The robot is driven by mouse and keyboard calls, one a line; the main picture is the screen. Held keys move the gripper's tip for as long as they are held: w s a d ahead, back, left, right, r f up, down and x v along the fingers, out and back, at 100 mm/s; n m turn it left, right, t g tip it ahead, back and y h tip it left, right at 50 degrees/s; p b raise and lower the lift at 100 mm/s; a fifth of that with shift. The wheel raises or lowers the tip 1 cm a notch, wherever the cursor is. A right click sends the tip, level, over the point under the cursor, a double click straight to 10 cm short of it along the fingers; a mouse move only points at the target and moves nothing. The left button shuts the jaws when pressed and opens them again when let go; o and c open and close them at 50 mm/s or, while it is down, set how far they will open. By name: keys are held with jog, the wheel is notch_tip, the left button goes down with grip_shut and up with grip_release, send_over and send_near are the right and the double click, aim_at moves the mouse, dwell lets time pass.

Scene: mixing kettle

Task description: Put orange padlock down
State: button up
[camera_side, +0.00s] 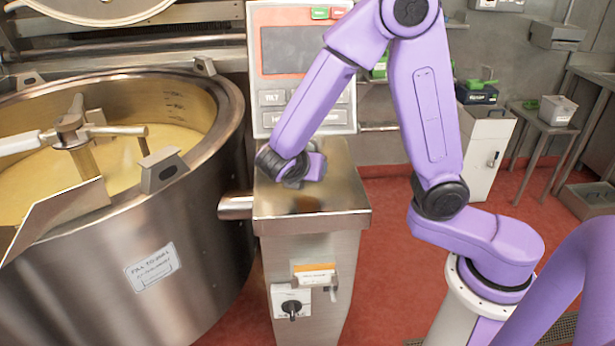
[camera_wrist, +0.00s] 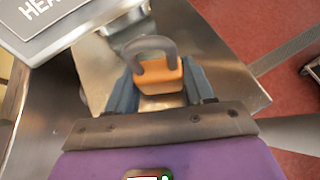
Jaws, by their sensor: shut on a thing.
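The orange padlock (camera_wrist: 160,78) shows in the wrist view, with an orange body and a grey shackle that arches toward the top of the picture. My gripper (camera_wrist: 161,88) has one finger on each side of the body and is shut on it. In the side view my gripper (camera_side: 301,178) is low over the steel top of the pedestal (camera_side: 340,197). The padlock is hidden there behind my gripper. I cannot tell whether it touches the steel surface.
A control panel (camera_side: 298,68) stands behind the pedestal top. The large steel kettle (camera_side: 205,225) with yellow contents is at the left, joined to the pedestal by a pipe. A rotary switch (camera_side: 291,307) is on the pedestal front. The front of the top is bare.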

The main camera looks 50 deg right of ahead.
jog(key=shift+f, duration=1.55)
jog(key=shift+f, duration=0.1)
jog(key=o, duration=1)
jog(key=shift+o, duration=0.2)
jog(key=shift+a+r, duration=0.25)
jog(key=shift+r, duration=0.05)
jog(key=v, duration=1.1)
jog(key=s+d+f+m+g+y, duration=0.1)
jog(key=s+d+m+g+y, duration=0.1)
jog(key=s+m+y, duration=0.3)
jog(key=s+d+f+m+g+y, duration=0.1)
jog(key=s+d+m+y, duration=0.4)
jog(key=s, duration=0.9)
jog(key=shift+s+d+f+g+y, duration=0.25)
jog(key=shift+g+y, duration=0.15)
jog(key=shift+g, duration=0.2)
